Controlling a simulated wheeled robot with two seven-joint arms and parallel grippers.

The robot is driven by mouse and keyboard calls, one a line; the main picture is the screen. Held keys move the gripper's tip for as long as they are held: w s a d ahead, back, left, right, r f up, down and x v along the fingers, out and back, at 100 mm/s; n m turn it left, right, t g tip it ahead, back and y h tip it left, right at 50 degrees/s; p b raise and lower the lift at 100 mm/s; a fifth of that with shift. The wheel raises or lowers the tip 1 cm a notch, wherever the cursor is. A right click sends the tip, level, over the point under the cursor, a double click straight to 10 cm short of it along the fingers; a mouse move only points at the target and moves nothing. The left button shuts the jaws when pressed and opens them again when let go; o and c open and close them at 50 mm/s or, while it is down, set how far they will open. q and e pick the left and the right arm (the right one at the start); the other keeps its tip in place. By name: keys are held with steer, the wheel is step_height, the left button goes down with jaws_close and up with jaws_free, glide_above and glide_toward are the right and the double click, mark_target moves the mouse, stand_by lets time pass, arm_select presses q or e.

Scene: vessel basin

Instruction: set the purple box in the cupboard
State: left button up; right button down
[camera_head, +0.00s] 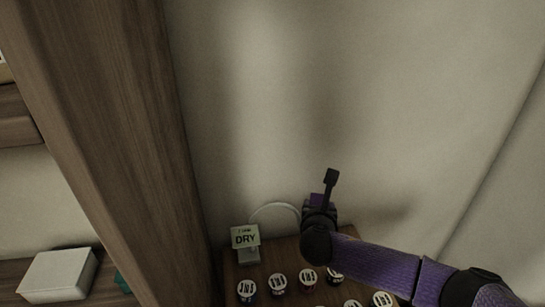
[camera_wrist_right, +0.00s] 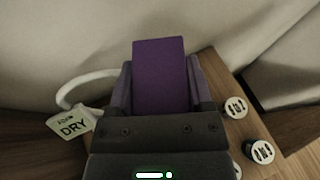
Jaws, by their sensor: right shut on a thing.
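The purple box (camera_wrist_right: 159,72) stands between the fingers of my right gripper (camera_wrist_right: 158,92) in the right wrist view. The gripper is shut on it. A wooden unit with shelves (camera_head: 95,130), perhaps the cupboard, fills the left of the head view. A thick upright panel divides its shelves from the gripper's side. My left gripper is not in view.
A white box (camera_head: 58,274) and a partly hidden teal thing (camera_head: 122,283) are on the lower left shelf. A "DRY" sign (camera_head: 245,238), a pale curved handle or tube (camera_head: 272,207) and several round-lidded jars (camera_head: 278,282) stand below the gripper. The wall above is bare.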

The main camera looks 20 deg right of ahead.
steer(key=s+a+n+y+b, duration=0.2)
steer(key=s+a+b, duration=0.4)
steer(key=a, duration=0.5)
steer(key=s+d+r+m+h+b, duration=0.1)
steer(key=s+d+m+h+b, duration=0.1)
steer(key=s, duration=0.8)
steer(key=shift+r+m, duration=0.3)
steer(key=shift+r, duration=0.1)
steer(key=shift+h, duration=0.3)
steer(key=shift+w, duration=0.1)
